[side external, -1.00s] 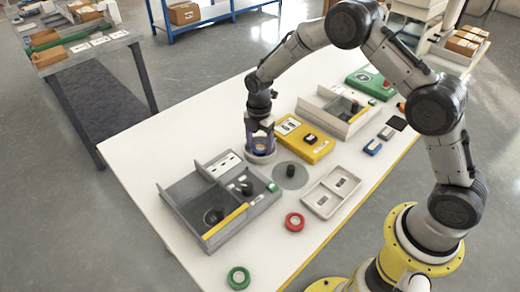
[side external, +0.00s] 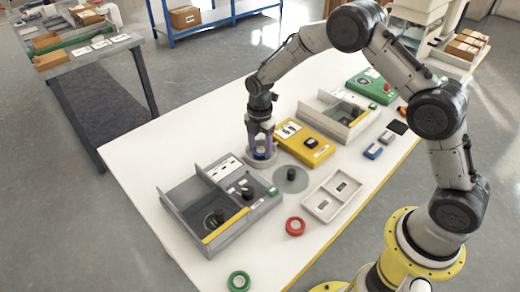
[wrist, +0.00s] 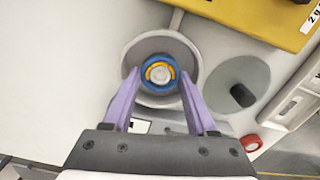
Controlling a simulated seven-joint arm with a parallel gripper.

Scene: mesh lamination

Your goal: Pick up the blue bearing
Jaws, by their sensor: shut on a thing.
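The blue bearing (wrist: 158,74) shows in the wrist view as a blue ring with a yellow inner ring around a pale centre. It sits over a round grey base (wrist: 183,48), which also shows in the side view (side external: 262,162). My gripper (wrist: 158,80) has purple fingers on the left and right sides of the bearing, and it is shut on it. In the side view my gripper (side external: 260,150) points down over the round base. Whether the bearing is clear of the base is hard to tell.
A grey tray (side external: 180,190) with a yellow strip stands at left. A yellow box (side external: 318,146) lies behind right. A grey disc with a black knob (side external: 291,176), a pale two-part tray (side external: 333,196), a red ring (side external: 295,226) and a green ring (side external: 239,281) lie nearby.

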